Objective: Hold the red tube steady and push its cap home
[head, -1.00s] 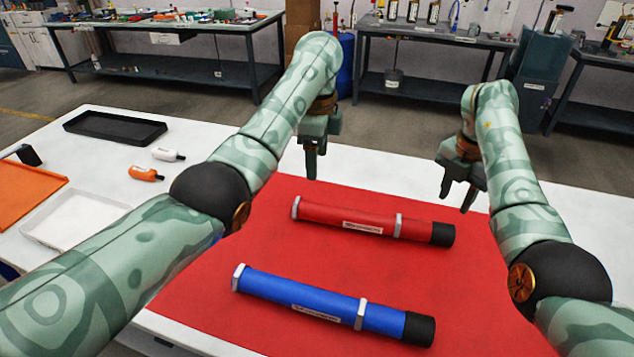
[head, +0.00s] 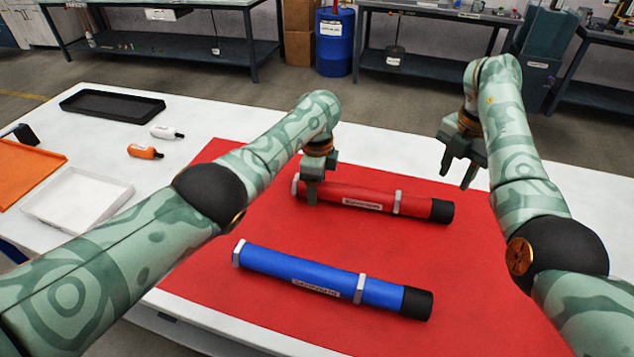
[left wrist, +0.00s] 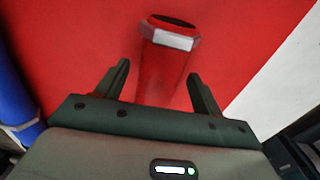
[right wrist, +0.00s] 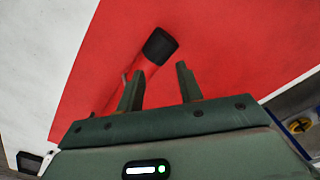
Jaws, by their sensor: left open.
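The red tube (head: 345,195) lies on the red mat with a black cap (head: 442,211) at its right end and silver collars near both ends. My left gripper (head: 311,200) is open at the tube's left end. In the left wrist view the red tube (left wrist: 165,75) runs between the open fingers (left wrist: 158,85), which do not visibly grip it. My right gripper (head: 456,180) is above and behind the cap end, apart from it. In the right wrist view its fingers (right wrist: 160,88) are spread and empty, with the black cap (right wrist: 159,46) beyond them.
A blue tube (head: 310,281) with a black end lies nearer on the red mat (head: 240,215). At the left on the white table are a black tray (head: 110,105), a white tray (head: 80,205), an orange tray (head: 25,170) and two small bottles (head: 146,152).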

